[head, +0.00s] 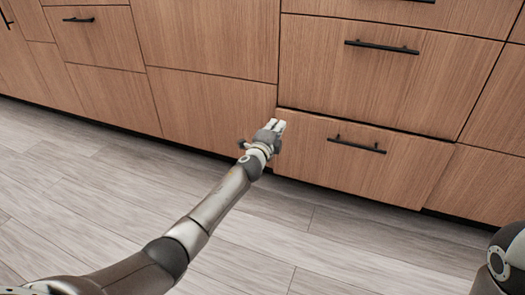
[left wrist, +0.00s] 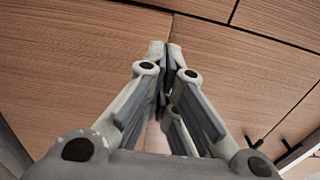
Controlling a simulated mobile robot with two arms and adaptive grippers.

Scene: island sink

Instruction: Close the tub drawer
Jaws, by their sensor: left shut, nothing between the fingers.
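The tub drawer (head: 380,170) is the low wood-front drawer right of centre in the head view. Its front stands slightly out from its neighbours, with a dark gap along its top edge. Its black bar handle (head: 356,146) sits near the top. My left gripper (head: 279,125) is shut and empty at the drawer's upper left corner; I cannot tell whether it touches the front. In the left wrist view the closed fingertips (left wrist: 165,50) point at wood panels near a vertical seam. My right gripper is not in view.
A wider drawer with a black handle (head: 381,47) is above and looks flush. Plain wood panels (head: 215,105) lie to the left. The grey plank floor (head: 330,245) in front is clear. Part of my other arm shows at the lower right.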

